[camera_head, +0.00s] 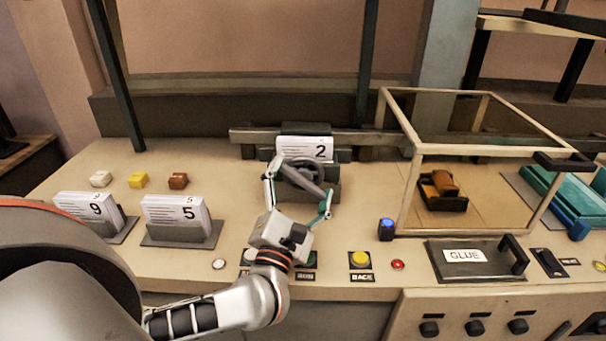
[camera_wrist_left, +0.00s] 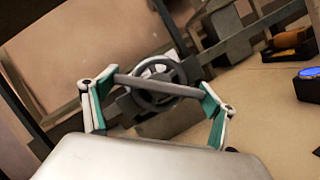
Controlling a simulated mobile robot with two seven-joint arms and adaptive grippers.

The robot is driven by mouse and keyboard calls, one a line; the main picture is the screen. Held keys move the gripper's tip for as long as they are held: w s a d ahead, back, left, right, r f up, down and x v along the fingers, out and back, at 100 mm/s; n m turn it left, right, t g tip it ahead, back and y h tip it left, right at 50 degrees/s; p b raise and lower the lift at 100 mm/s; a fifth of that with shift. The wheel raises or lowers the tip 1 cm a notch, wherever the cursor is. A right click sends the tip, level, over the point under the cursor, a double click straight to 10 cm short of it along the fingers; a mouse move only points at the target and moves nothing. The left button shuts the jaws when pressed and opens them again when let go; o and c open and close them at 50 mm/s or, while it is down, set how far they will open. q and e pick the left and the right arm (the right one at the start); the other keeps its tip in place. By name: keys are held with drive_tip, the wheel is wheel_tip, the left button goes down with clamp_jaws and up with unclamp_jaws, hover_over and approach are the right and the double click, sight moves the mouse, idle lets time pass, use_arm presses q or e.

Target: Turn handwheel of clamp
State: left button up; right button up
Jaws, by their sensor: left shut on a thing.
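The clamp's dark round handwheel (camera_head: 303,166) stands upright in front of a card numbered 2 (camera_head: 305,149). It also shows in the left wrist view (camera_wrist_left: 160,101), with a grey bar (camera_wrist_left: 160,86) across its front. My left gripper (camera_head: 303,180) reaches up from the front of the bench. Its two teal-lined fingers are spread wide and press on the two ends of the bar, one at each side of the wheel. The gripper also shows in the left wrist view (camera_wrist_left: 157,86). The bar and fingers partly cover the wheel. My right gripper is not in view.
Card holders numbered 9 (camera_head: 93,212) and 5 (camera_head: 180,217) stand on the left. A framed clear case (camera_head: 408,190) stands right of the clamp. A black GLUE lid (camera_head: 478,271), a yellow button (camera_head: 360,259) and a blue button (camera_head: 386,229) lie near the front edge.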

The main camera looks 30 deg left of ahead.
use_arm(q)
drive_tip(key=shift+m, duration=0.4)
drive_tip(key=o, duration=1)
drive_tip(key=shift+o, duration=0.2)
drive_tip(key=v, duration=1.2)
drive_tip(key=shift+s+r, duration=0.1)
